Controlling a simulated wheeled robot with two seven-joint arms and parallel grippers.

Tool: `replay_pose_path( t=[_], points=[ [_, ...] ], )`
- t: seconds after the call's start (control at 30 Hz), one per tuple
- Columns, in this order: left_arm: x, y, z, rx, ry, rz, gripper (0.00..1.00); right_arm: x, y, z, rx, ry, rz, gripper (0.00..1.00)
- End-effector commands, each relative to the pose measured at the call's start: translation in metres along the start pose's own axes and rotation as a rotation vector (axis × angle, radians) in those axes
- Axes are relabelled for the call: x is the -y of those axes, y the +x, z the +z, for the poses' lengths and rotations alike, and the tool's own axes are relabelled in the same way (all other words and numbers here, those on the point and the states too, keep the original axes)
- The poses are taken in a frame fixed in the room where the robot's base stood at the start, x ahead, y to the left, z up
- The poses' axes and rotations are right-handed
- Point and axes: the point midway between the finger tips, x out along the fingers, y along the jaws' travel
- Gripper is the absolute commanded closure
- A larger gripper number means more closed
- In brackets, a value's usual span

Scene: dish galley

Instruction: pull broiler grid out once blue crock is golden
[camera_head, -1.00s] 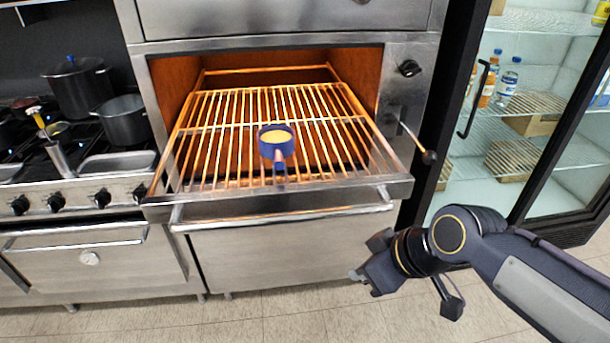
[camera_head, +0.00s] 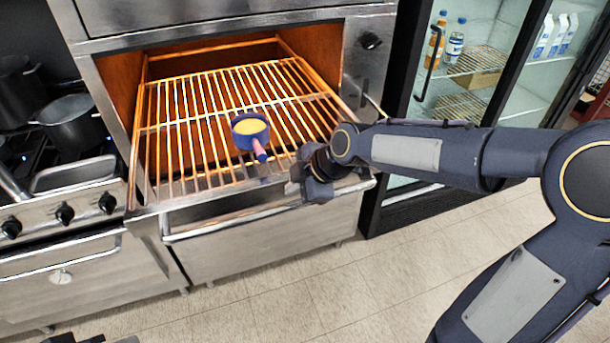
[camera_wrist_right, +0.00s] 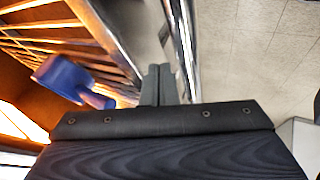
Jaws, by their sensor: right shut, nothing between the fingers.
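The blue crock (camera_head: 250,141) stands upright on the broiler grid (camera_head: 186,135), its short handle pointing to the front right. Its filling looks pale golden yellow. The grid lies level in the glowing orange broiler opening, its front part close to the steel front. My right gripper (camera_head: 292,188) is just in front of the grid's right front edge, right of the crock. In the right wrist view, the fingers (camera_wrist_right: 159,86) are together and empty, and the crock (camera_wrist_right: 62,77) shows blurred to the left. A dark piece at the bottom left edge may be my left gripper (camera_head: 105,339); its jaws are hidden.
A steel handle bar (camera_head: 235,220) runs below the broiler. A pot (camera_head: 72,125) stands on the stove at left. A glass-door fridge (camera_head: 485,75) with bottles and cartons stands at right. The tiled floor (camera_head: 270,300) in front is clear.

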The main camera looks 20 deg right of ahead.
Motion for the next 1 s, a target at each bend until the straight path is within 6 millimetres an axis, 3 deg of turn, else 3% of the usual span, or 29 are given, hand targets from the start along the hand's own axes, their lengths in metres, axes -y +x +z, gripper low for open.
replay_pose_path(
  t=[0.2,0.67,0.87,1.0],
  points=[
    [-0.002,-0.003,-0.002,0.0,0.0,0.0,0.64,0.0,0.02,0.0,0.0,-0.001,-0.001,1.0],
    [-0.001,-0.003,-0.002,0.0,0.0,0.0,0.64,-0.002,0.022,0.0,0.0,0.0,0.002,1.0],
    [0.0,-0.001,-0.001,0.0,0.0,0.0,0.64,-0.017,0.031,0.001,0.0,0.002,0.001,1.0],
    [0.001,0.002,0.001,0.0,0.0,0.0,0.64,-0.039,0.044,0.001,0.0,0.001,0.002,1.0]
  ],
)
